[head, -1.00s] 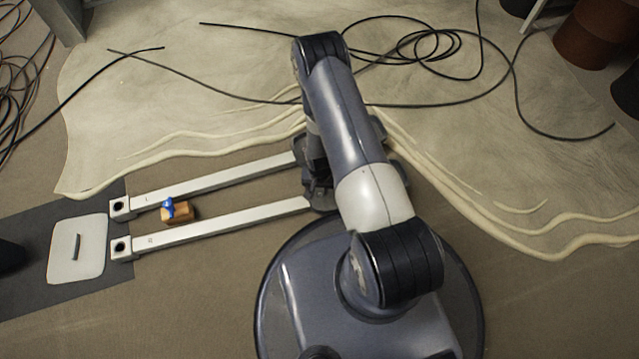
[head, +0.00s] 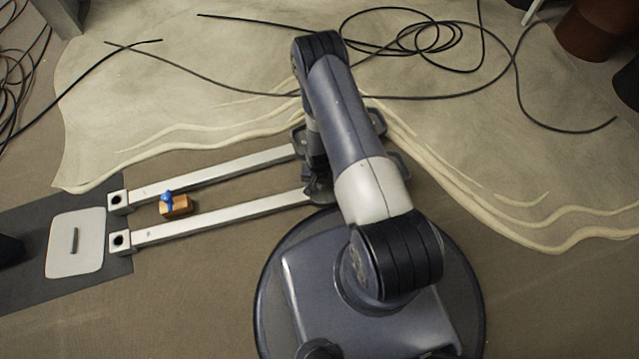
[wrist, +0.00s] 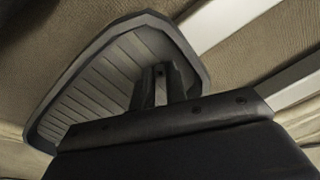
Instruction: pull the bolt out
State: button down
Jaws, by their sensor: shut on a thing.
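In the wrist view my gripper (wrist: 162,88) has its dark fingers shut on a small grey part between them, at the edge of a ribbed grey foot pedal (wrist: 95,85). The part looks like the bolt (wrist: 160,73); most of it is hidden by the fingers, so how far it sits in cannot be told. In the head view my arm covers the gripper and the bolt. Pedal parts (head: 318,192) show beside the arm, at the right ends of two pale rails (head: 225,172).
A blue and orange item (head: 176,206) lies between the rails. A white plate (head: 62,255) with a small grey pin (head: 75,240) lies on a dark mat (head: 25,220) at left. Black cables (head: 420,40) lie on the floor behind. Bare floor (head: 180,310) is at front left.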

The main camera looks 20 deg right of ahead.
jog(key=shift+r, duration=0.15)
jog(key=shift+r+p, duration=0.8)
jog(key=shift+r, duration=0.35)
jog(key=shift+r, duration=0.2)
jog(key=shift+r+p, duration=1.15)
jog(key=shift+r, duration=0.8)
